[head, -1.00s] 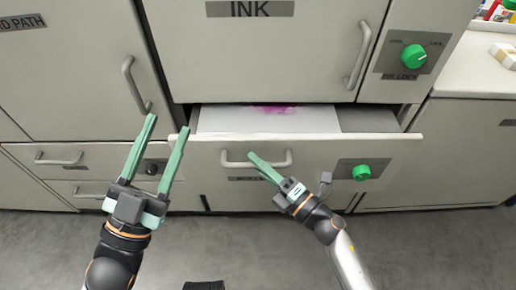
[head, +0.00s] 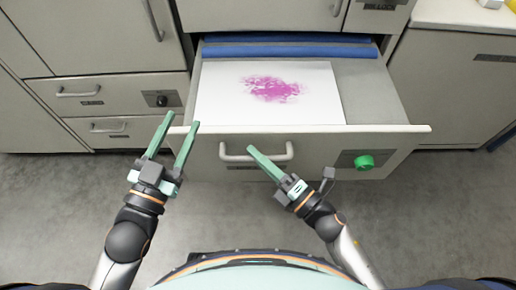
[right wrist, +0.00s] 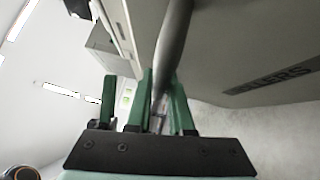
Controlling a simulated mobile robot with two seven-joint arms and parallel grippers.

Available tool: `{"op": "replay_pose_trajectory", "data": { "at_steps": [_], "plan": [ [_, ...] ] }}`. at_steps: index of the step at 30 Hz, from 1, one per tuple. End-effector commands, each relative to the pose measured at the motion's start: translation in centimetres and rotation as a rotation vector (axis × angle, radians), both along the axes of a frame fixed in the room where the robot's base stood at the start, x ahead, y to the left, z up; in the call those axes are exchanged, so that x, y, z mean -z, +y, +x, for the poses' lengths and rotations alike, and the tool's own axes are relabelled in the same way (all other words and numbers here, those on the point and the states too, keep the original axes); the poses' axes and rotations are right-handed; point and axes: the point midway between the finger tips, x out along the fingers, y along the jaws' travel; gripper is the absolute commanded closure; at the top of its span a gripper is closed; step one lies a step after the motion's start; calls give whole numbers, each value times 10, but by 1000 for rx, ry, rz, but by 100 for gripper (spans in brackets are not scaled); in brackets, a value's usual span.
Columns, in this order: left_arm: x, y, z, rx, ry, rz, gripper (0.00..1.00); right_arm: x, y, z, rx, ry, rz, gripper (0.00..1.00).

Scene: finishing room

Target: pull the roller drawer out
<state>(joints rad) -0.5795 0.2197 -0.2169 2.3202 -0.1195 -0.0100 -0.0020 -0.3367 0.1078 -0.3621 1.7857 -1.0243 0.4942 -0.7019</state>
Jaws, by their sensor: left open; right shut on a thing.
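The roller drawer (head: 390,100) stands well open in the head view. Blue rollers (head: 290,51) lie at its back, and a white sheet with a magenta stain (head: 320,95) lies inside. My right gripper (head: 267,163) is shut on the drawer's bar handle (head: 236,157). The right wrist view shows the handle (right wrist: 172,45) between the green fingers, and part of a label reading "LLERS" on the drawer front. My left gripper (head: 176,138) is open and empty, beside the drawer's front left corner.
A green knob (head: 364,162) is on the drawer front, right of the handle. Closed drawers (head: 105,92) with small handles are at left. A cabinet (head: 450,85) with a pale counter stands at right. The grey floor in front is clear.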

Motion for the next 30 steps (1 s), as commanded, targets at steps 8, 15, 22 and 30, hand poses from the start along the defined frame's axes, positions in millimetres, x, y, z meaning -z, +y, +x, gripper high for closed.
{"op": "replay_pose_trajectory", "data": {
  "at_steps": [8,15,22,30],
  "plan": [
    [5,0,0,-2,21,-1,50,1,0,-6,0,2,-2,100],
    [9,0,1,-4,32,0,50,1,0,-6,0,2,-2,100],
    [9,0,1,-7,32,-5,50,1,0,-6,0,1,-1,68],
    [8,0,1,-6,28,-6,50,0,0,-6,0,0,0,50]
  ]
}}
